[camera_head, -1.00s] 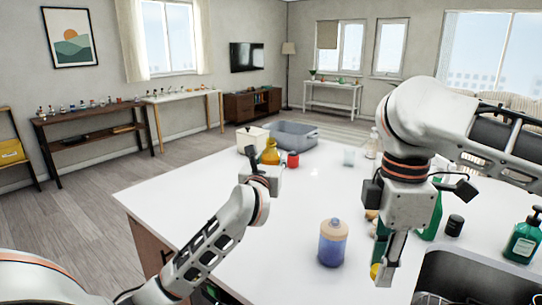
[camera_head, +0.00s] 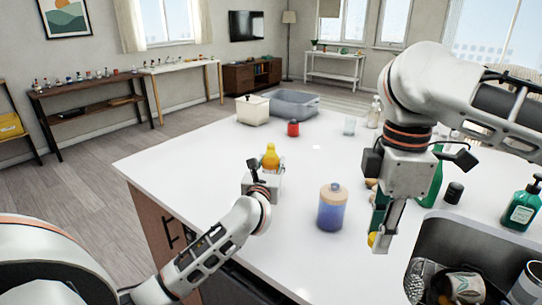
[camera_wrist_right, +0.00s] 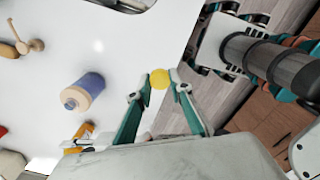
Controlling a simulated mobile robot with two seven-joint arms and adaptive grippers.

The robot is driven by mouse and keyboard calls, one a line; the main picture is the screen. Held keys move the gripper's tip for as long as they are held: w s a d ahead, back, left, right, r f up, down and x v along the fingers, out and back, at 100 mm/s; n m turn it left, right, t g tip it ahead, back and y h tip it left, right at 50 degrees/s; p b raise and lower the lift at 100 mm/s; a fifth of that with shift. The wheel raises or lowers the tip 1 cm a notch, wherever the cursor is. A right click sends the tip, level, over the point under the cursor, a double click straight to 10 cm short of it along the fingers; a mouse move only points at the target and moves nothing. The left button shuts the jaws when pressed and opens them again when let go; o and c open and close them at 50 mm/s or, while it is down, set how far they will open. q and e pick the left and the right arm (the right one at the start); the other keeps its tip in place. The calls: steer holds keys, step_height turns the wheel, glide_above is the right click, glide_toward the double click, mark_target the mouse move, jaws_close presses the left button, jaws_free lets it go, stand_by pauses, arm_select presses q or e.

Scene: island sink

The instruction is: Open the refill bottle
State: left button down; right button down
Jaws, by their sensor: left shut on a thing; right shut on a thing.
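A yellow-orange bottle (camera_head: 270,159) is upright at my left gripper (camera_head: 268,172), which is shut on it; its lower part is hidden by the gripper. The bottle also shows partly in the right wrist view (camera_wrist_right: 86,131). I take it as the refill bottle, but no label is readable. My right gripper (camera_head: 377,240) points down beside the sink. It is shut on a small round yellow thing, which looks like a cap (camera_wrist_right: 159,79), between its fingertips in the right wrist view. The yellow thing and the bottle are well apart.
A blue bottle with a beige lid (camera_head: 332,210) stands on the white counter between the grippers. The sink (camera_head: 470,245) with dishes is at right. A green pump bottle (camera_head: 522,207), a red jar (camera_head: 293,128) and a grey bin (camera_head: 294,104) stand around. The counter's left-centre is clear.

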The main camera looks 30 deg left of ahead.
arm_select(q)
steer(key=shift+f, duration=0.45)
steer(key=shift+f, duration=0.2)
steer(key=c, duration=1.3)
jaws_free()
